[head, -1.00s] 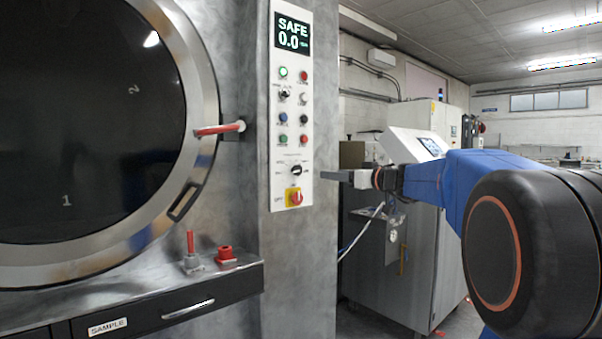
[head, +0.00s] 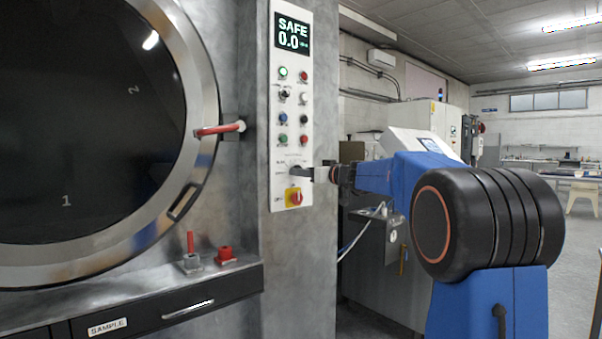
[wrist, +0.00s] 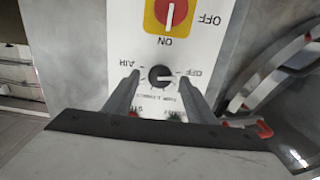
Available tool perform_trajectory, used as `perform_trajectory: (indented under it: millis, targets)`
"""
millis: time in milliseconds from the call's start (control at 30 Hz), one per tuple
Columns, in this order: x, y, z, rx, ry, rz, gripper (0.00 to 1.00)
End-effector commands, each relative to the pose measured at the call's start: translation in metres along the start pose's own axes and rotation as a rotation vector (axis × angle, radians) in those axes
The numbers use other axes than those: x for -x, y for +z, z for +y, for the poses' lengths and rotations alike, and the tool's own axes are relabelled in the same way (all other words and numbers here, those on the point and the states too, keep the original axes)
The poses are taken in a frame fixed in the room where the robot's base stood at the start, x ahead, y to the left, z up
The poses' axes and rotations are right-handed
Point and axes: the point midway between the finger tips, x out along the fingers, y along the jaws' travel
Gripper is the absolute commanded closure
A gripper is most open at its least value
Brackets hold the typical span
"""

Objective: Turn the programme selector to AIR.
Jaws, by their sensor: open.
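The programme selector is a round black knob (wrist: 160,76) on the white control panel, seen upside down in the wrist view. Its AIR label (wrist: 128,64) is left of the knob and an OFF label (wrist: 197,72) is right of it. The knob's light mark seems to point towards the OFF side, but it is small. My gripper (wrist: 159,79) is open, with one finger on each side of the knob. I cannot tell whether either finger touches it. In the head view my gripper (head: 310,173) reaches the panel from the right and partly hides the selector (head: 294,170).
A red rotary switch on a yellow plate (head: 295,197) sits just below the selector. Several buttons (head: 283,118) and a SAFE display (head: 291,31) are above. A red door handle (head: 220,129) sticks out left of the panel. A grey cabinet (head: 385,250) stands behind my arm.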

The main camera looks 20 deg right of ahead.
Motion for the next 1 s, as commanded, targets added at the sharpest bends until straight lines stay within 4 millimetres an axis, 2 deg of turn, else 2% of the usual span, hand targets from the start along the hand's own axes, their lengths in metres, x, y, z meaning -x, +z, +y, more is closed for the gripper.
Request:
perform_trajectory:
  millis: [200, 533, 567, 700, 1000]
  targets:
    - [-0.018, 0.000, 0.000, 0.000, -0.001, 0.000, 0.49]
    - [-0.020, 0.000, 0.000, 0.000, 0.000, 0.000, 0.49]
    - [-0.020, 0.000, 0.000, 0.000, 0.000, 0.000, 0.54]
    - [-0.020, 0.000, 0.000, 0.000, 0.000, 0.000, 0.88]
    - [-0.020, 0.000, 0.000, -0.018, 0.000, 0.000, 0.90]
